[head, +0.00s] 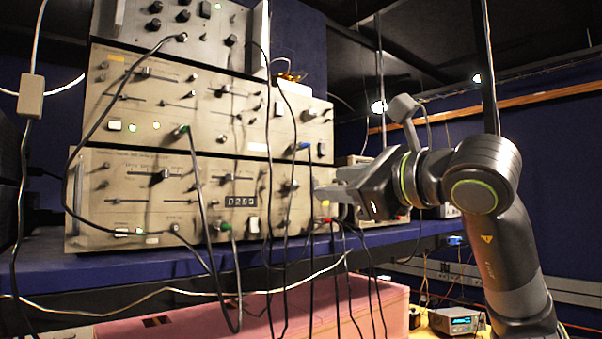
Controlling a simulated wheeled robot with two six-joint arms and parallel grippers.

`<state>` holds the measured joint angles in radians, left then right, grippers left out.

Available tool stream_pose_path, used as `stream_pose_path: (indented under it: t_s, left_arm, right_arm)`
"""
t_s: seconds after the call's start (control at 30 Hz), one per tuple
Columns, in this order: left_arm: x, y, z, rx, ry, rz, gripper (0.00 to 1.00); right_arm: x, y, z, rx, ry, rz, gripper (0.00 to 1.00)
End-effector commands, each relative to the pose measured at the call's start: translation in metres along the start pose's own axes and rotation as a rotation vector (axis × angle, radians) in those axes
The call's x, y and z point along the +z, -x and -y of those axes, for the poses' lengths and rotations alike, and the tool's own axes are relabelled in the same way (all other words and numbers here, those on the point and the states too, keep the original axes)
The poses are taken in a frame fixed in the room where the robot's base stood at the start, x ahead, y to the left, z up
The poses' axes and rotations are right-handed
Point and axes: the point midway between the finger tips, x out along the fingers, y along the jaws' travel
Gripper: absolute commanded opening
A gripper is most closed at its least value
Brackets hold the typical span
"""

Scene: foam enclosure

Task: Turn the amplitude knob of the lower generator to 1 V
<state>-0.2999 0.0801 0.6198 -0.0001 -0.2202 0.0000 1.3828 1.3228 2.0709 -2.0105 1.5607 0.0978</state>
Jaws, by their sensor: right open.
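The lower generator (110,177) is the bottom unit of a stack of beige instruments on a dark blue shelf. Its front has sliders, several knobs, a small numeric display (240,201) and plugged cables. I cannot read which knob is the amplitude knob, nor its setting. My right gripper (322,189) reaches in from the right, open, with its pale fingers at the right end of the lower generator's front. The fingers hide part of that end. I cannot tell whether they touch a knob. My left gripper does not show.
Black cables (270,215) hang in front of the generators, several close to my right gripper. The upper generators (110,72) stand on the lower one. A pink foam block (180,325) lies below the shelf edge (60,275). A small bench instrument (455,321) sits at the lower right.

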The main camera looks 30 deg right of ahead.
Motion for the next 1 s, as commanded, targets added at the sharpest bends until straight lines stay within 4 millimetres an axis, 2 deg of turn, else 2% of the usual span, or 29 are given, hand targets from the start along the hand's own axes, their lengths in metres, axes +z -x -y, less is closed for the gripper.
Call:
stream_pose_path:
  t_s: [0.03,0.2,0.43,0.6,0.9,0.93,1.0]
  left_arm:
    - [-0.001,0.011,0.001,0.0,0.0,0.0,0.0]
    - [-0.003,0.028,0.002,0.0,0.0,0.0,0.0]
    - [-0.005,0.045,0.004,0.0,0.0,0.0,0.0]
    - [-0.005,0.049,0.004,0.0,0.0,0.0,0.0]
    - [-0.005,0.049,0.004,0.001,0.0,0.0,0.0]
    - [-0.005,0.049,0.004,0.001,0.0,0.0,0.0]
    - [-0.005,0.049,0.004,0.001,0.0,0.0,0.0]
  right_arm:
    - [0.003,-0.013,0.001,0.007,-0.002,-0.004,0.4]
    - [0.004,-0.047,0.002,0.006,-0.002,-0.002,0.4]
    - [0.002,-0.08,0.001,0.004,-0.002,-0.001,0.4]
    - [0.001,-0.09,0.0,0.002,0.0,0.0,0.4]
    - [0.0,-0.092,0.0,0.0,0.0,0.0,0.4]
    - [0.0,-0.092,0.0,0.0,0.0,0.0,0.39]
    - [0.0,-0.092,0.0,0.0,0.0,0.0,0.3]
